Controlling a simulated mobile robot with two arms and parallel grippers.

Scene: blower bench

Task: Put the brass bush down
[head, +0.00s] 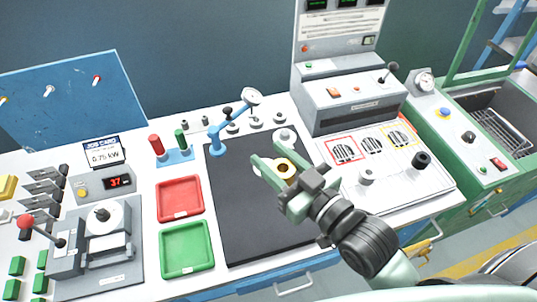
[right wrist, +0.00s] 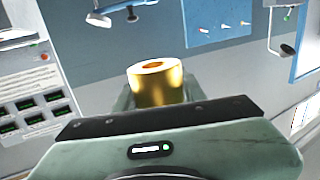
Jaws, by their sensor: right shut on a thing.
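The brass bush (head: 285,169) is a short gold ring with a hole through it. It sits between the pale green fingers of my right gripper (head: 273,160), which is shut on it. In the head view the gripper is over the right part of the black mat (head: 240,213). The bush also shows in the right wrist view (right wrist: 158,88), upright beyond the gripper body with its top face and hole visible. Its underside is hidden, and I cannot tell how high it is above the mat. My left gripper is not in view.
A red tray (head: 162,203) and a green tray (head: 163,265) lie left of the mat. A blue stand with a round head (head: 217,142) rises at the mat's back left. A panel with framed round vents (head: 343,151) is on the right. The mat's left and front are bare.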

